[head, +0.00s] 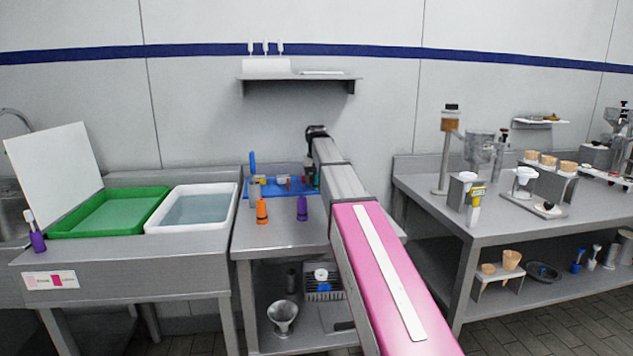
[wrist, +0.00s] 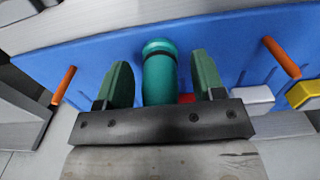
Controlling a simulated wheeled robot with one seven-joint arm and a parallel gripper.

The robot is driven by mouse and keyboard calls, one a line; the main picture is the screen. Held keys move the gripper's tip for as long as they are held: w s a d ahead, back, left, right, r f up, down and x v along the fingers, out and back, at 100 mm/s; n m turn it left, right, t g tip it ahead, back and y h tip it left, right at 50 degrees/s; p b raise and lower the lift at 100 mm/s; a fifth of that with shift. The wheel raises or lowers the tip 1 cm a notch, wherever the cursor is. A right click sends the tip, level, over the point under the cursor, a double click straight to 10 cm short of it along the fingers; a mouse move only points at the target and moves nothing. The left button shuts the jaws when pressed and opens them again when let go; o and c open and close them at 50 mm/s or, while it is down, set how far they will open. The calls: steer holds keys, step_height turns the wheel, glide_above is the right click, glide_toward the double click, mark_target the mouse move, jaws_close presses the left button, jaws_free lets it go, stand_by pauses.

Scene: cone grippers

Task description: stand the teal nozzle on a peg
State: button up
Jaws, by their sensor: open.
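The teal nozzle (wrist: 160,72) sits on the blue tray (wrist: 225,40) between the two green fingers of my gripper (wrist: 162,82). The gripper is open, and gaps show on both sides of the nozzle. A dark ring runs around the nozzle; its lower end is hidden behind the gripper body. In the head view a small part of the nozzle (head: 316,180) shows beside my arm at the right end of the blue tray (head: 268,194). A white block with three thin upright white pegs (head: 265,48) stands on the wall shelf (head: 300,78).
Orange rods (wrist: 282,57) and white and yellow blocks (wrist: 251,97) are on the tray near the gripper. An orange bottle (head: 262,212) and a purple bottle (head: 302,209) stand in front of the tray. A green tray (head: 66,228) and a white basin (head: 163,226) lie left.

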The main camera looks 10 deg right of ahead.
steer(key=shift+r, duration=0.1)
step_height(320, 180, up, 10)
steer(key=shift+f, duration=0.15)
steer(key=shift+r, duration=0.45)
